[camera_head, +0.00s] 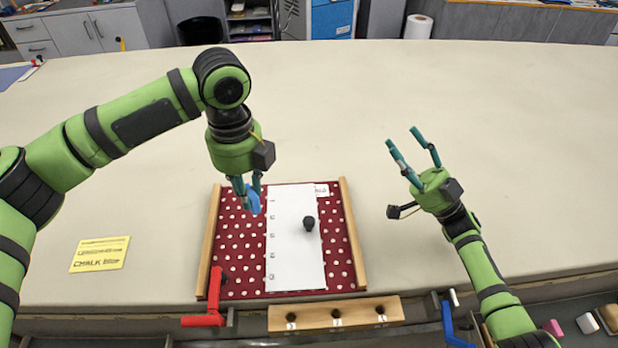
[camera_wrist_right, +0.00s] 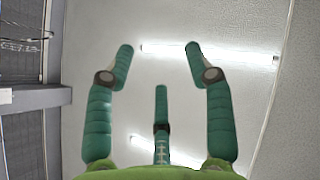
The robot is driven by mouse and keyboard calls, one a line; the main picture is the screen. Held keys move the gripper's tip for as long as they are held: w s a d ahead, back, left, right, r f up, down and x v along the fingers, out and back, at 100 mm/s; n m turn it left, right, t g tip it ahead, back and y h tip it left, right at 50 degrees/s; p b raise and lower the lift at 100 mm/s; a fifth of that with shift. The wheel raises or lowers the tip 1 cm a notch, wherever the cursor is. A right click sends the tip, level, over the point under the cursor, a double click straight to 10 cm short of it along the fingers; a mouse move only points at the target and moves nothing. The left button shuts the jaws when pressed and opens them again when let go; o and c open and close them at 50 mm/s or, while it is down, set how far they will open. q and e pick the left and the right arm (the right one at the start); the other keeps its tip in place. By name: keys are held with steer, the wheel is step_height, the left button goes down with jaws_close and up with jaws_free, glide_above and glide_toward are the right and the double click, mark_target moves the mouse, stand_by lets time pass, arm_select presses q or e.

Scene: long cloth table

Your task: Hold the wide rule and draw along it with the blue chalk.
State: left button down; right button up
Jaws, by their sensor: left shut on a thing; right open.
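The wide rule (camera_head: 287,258) is a white plate with a dark round knob (camera_head: 309,223), lying on a red cloth with white dots (camera_head: 237,258). My left gripper (camera_head: 250,195) is shut on the blue chalk (camera_head: 254,203), over the upper left part of the cloth, just left of the rule's top edge. Fingers partly hide the chalk, and I cannot tell whether its tip touches the cloth. My right gripper (camera_head: 416,146) is open and empty, to the right of the board and apart from the rule. It also shows in the right wrist view (camera_wrist_right: 162,68), its fingers spread against a ceiling with lights.
Wooden rails (camera_head: 352,235) flank the cloth. A red handle (camera_head: 207,311) is at its lower left corner, and a wooden block with holes (camera_head: 335,315) is at the front. A blue handle (camera_head: 455,328) is at the front right. A yellow card (camera_head: 100,254) lies left. The table behind is clear.

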steer(key=s+a+f+n+g+y, duration=0.1)
steer(key=s+a+f+n+g, duration=0.15)
steer(key=a+n+g, duration=1.1)
steer(key=s+a+f+n+g+h, duration=0.3)
steer(key=s+a+n+g+h, duration=0.15)
steer(key=a+g, duration=0.4)
steer(key=n+t+h, duration=0.7)
steer(key=n+h, duration=0.1)
steer(key=h, duration=1)
glide_toward(309, 220)
step_height(309, 220, down, 9)
steer(key=shift+f, duration=0.1)
jaws_close()
